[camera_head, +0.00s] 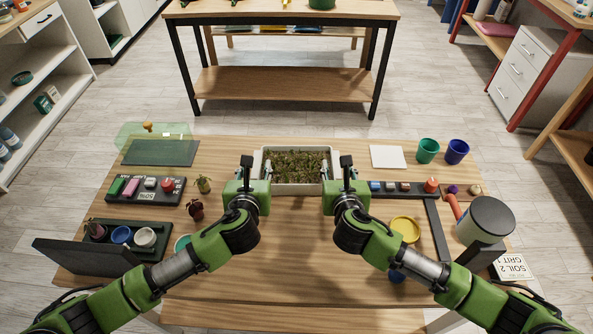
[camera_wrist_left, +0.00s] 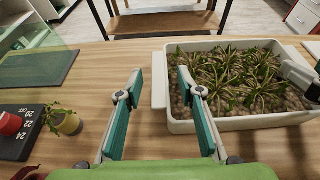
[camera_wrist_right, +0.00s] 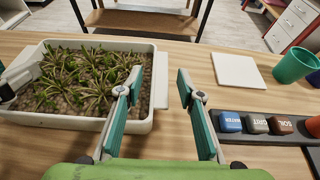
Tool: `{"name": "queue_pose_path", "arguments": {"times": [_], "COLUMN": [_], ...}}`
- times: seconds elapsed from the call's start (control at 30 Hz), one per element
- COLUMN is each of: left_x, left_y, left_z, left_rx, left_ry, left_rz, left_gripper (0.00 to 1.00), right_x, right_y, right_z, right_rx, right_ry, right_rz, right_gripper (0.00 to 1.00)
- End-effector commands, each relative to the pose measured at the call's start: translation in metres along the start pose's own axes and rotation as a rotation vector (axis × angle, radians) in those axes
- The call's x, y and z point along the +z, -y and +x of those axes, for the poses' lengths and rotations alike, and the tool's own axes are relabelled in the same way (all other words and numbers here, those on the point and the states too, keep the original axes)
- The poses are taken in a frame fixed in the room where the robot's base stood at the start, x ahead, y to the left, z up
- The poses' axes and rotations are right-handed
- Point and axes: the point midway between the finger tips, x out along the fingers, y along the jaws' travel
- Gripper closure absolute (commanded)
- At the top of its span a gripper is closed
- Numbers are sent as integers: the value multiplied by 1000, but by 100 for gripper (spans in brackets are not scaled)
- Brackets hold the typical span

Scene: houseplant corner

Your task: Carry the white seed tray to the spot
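The white seed tray (camera_head: 296,189), filled with soil and green seedlings, sits on the wooden table at middle back. Its front wall shows in the left wrist view (camera_wrist_left: 250,123) and the right wrist view (camera_wrist_right: 75,122). My left gripper (camera_head: 256,168) is open at the tray's left end, with the end handle between or just beyond its fingertips. My right gripper (camera_head: 337,168) is open at the right end in the same way. Neither is closed on the tray. A flat white square (camera_head: 388,157) lies right of the tray; a dark green mat (camera_head: 160,152) lies left. I cannot tell which is the spot.
A black block holder (camera_head: 145,198) and small pots (camera_head: 195,210) stand left. Right are a labelled block rail (camera_head: 400,196), green cup (camera_head: 427,151), blue cup (camera_head: 457,151) and grey-lidded canister (camera_head: 486,218). The table's front middle (camera_head: 300,260) is clear.

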Motion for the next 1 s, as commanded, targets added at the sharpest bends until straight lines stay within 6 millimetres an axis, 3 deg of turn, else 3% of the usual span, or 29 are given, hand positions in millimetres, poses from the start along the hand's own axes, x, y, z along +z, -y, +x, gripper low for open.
{"name": "queue_pose_path", "arguments": {"times": [0.03, 0.1, 0.13, 0.57, 1.0], "left_x": [0, 0, 0, 4, 36], "left_y": [0, 0, 0, 0, 0], "left_z": [0, 0, 0, -1, -15], "left_rx": [0, 0, 0, -1, -1], "left_ry": [0, 0, 0, 2, 2], "left_rz": [0, 0, 0, 1, 1], "left_gripper": [80, 98, 100, 100, 100], "right_x": [0, 0, 0, 4, 36], "right_y": [0, 0, 0, 0, 0], "right_z": [0, 0, 0, -1, -15], "right_rx": [0, 0, 0, 0, 0], "right_ry": [0, 0, 0, 2, 2], "right_rz": [0, 0, 0, -1, -1], "right_gripper": [80, 98, 100, 100, 100]}}
